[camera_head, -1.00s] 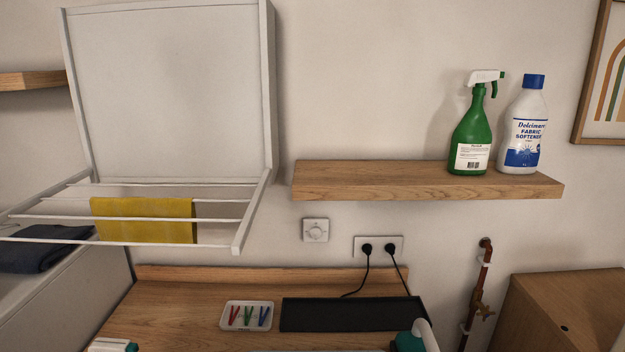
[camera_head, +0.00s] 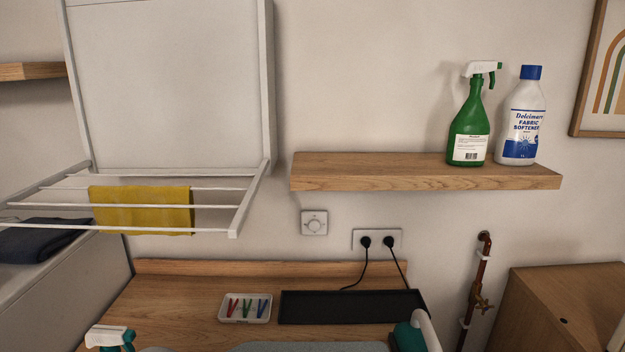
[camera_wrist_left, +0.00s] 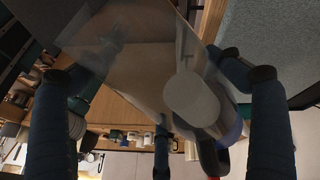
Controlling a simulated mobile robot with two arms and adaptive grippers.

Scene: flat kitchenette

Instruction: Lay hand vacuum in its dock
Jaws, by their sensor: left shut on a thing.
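In the left wrist view my left gripper (camera_wrist_left: 161,75) has its two dark fingers on either side of a large, partly see-through grey body, taken to be the hand vacuum (camera_wrist_left: 130,55). The gripper is shut on it. Its far parts are hard to make out. The head view shows neither the vacuum nor a gripper. A long black shallow tray (camera_head: 345,307), possibly the dock, lies empty at the back of the wooden worktop (camera_head: 180,295). Black cables run from the wall socket (camera_head: 377,240) down towards it.
A small white tray with coloured pegs (camera_head: 245,308) sits left of the black tray. A teal and white appliance (camera_head: 412,335) stands close at its front right. A teal and white spray bottle (camera_head: 110,338) is at front left. A wooden shelf (camera_head: 420,172) and drying rack (camera_head: 150,205) hang above.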

